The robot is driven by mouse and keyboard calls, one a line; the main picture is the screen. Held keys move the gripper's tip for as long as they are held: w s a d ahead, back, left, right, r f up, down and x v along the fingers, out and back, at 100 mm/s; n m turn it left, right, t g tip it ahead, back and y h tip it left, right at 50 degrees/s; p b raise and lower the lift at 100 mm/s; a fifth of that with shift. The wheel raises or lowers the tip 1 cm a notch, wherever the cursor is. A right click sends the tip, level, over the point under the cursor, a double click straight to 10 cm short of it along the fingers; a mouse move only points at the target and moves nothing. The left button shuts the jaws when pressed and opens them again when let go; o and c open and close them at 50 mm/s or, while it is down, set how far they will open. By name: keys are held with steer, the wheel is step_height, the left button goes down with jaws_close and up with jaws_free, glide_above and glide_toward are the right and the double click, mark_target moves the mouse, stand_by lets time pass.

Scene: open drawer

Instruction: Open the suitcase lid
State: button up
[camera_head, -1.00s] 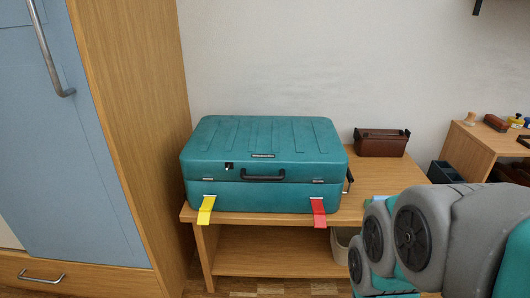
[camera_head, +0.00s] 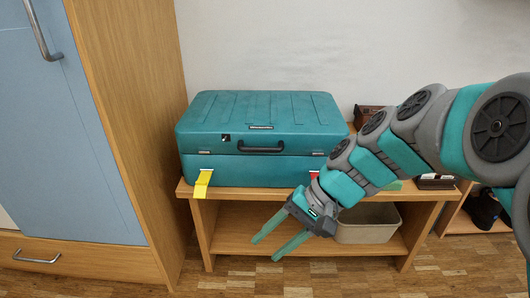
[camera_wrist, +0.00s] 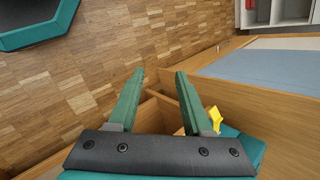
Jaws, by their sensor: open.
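A teal suitcase (camera_head: 262,140) lies shut on a low wooden bench. A black handle (camera_head: 261,147) and small latches show on its front. A yellow strap (camera_head: 202,184) hangs at its front left; a red strap (camera_head: 314,175) at its front right is mostly hidden by my arm. My gripper (camera_head: 264,250) is open and empty, in front of the bench and below the suitcase, its fingers pointing down and left. In the wrist view my gripper's fingers (camera_wrist: 160,85) are apart with nothing between them; the yellow strap (camera_wrist: 215,119) shows beside the right finger.
The wooden bench (camera_head: 230,193) has a lower shelf with a beige bin (camera_head: 368,224) on it. A tall cabinet with a blue door (camera_head: 70,140) stands at the left. A brown box (camera_head: 368,117) sits behind my arm. Wooden floor (camera_head: 230,276) is clear in front.

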steer(key=w+r+m+t+y+b, duration=0.3)
steer(key=w+y, duration=0.1)
steer(key=w, duration=0.9)
steer(key=m+t+y+b, duration=0.1)
steer(key=m+t+y, duration=0.2)
steer(key=m+t, duration=0.1)
glide_toward(272, 150)
steer(key=x, duration=0.4)
steer(key=shift+w+a, duration=0.1)
steer(key=shift+a, duration=0.05)
steer(key=shift+b+x, duration=0.45)
steer(key=shift+x, duration=3.35)
jaws_close()
